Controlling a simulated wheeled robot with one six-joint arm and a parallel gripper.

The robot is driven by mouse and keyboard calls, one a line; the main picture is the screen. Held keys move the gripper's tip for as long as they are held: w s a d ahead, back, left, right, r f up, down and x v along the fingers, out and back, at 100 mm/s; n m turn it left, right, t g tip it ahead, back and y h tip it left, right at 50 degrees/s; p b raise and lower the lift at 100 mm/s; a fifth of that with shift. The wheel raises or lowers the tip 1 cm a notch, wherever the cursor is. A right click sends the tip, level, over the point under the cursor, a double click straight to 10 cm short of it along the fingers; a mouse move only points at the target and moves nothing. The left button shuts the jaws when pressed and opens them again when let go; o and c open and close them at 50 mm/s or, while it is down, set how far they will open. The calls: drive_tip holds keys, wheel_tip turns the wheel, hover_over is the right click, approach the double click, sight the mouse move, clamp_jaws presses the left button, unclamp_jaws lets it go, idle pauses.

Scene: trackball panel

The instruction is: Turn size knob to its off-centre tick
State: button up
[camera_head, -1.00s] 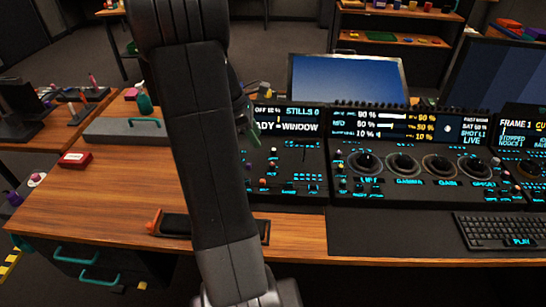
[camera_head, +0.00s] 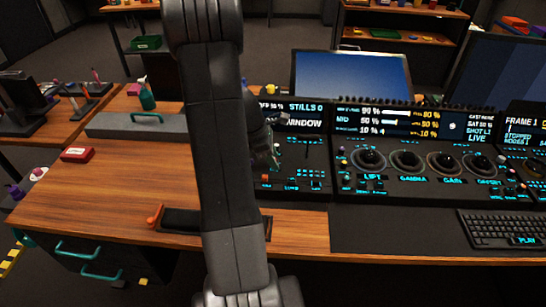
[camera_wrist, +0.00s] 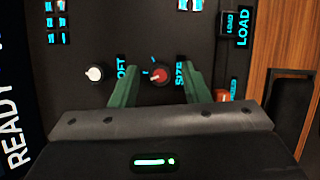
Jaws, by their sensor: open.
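The size knob (camera_wrist: 160,77) is a small red knob with a light pointer line, beside the cyan SIZE label in the wrist view. Small cyan tick marks show around its left and upper side. My gripper (camera_wrist: 160,86) is open, with one green finger on each side of the red knob and a gap on both sides. I cannot tell how far the fingertips are above the panel. In the head view my gripper (camera_head: 275,158) is over the left panel section, and my arm hides part of that section. The size knob cannot be made out there.
A white knob (camera_wrist: 94,73) by the SOFT label is just left of the left finger. A red-orange control (camera_wrist: 222,96) is right of the right finger. A dark recess (camera_wrist: 290,105) lies in the wood at right. Trackballs (camera_head: 370,158) fill the panel further right.

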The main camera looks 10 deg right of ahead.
clamp_jaws()
drive_tip(key=shift+r+m, duration=0.1)
drive_tip(key=shift+m, duration=0.2)
drive_tip(key=m+g+p, duration=0.1)
drive_tip(key=m, duration=0.1)
drive_tip(key=shift+w+m+p, duration=0.15)
drive_tip(key=shift+m+p, duration=0.15)
drive_tip(key=m+g+y+p, duration=0.1)
drive_tip(key=m, duration=0.3)
drive_tip(key=shift+w+d+p, duration=0.1)
drive_tip(key=shift+d+p, duration=0.05)
drive_tip(key=shift+p, duration=0.15)
drive_tip(key=m+g+y+p, duration=0.1)
drive_tip(key=m+y, duration=0.1)
drive_tip(key=m, duration=0.3)
drive_tip(key=shift+d, duration=0.1)
drive_tip(key=shift+m+g+y, duration=0.3)
drive_tip(key=shift+m+y, duration=0.4)
drive_tip(key=shift+m, duration=1.2)
drive_tip(key=shift+w, duration=0.1)
